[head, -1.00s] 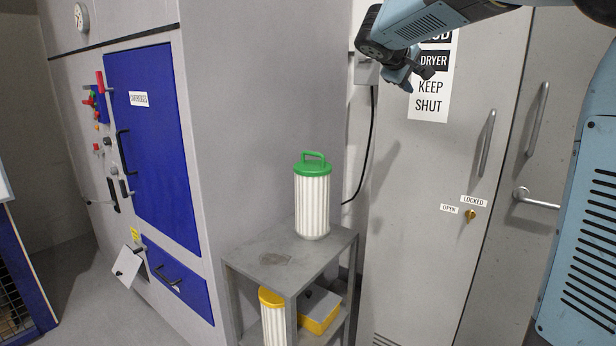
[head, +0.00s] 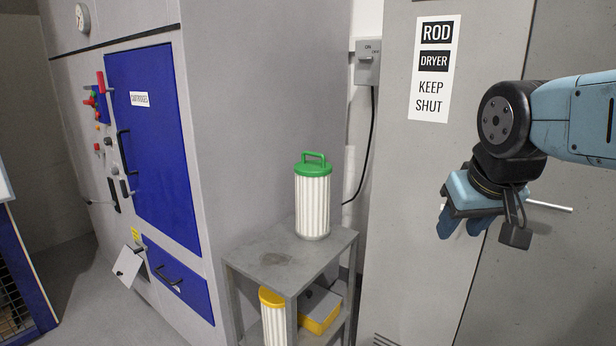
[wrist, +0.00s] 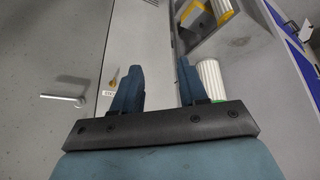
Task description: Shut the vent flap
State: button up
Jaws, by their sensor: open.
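The vent flap appears to be the small pale plate (head: 128,263) with a dark knob, low on the front of the grey cabinet at the left. It hangs tilted out from the cabinet, below a small yellow label (head: 135,234). My gripper (head: 461,226) is far to the right of it, in front of the grey rod dryer doors, pointing down. Its jaws (wrist: 158,80) are open and empty in the wrist view, with both fingers showing.
A grey stand (head: 285,262) with a green-topped cartridge (head: 312,200) is between my gripper and the cabinet front. A yellow-topped cartridge (head: 273,318) and a yellow box (head: 318,312) are below. Blue door (head: 152,150) and blue drawer (head: 178,280) are near the flap.

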aim_at(128, 264)
jog(key=z, duration=0.6)
jog(key=i, duration=0.1)
jog(key=u, duration=2.4)
jog(key=i, duration=0.9)
jog(key=u, duration=0.4)
jog(key=i, duration=1.1)
jog(key=z, duration=0.35)
jog(key=i, duration=1.45)
jog(key=z, duration=0.65)
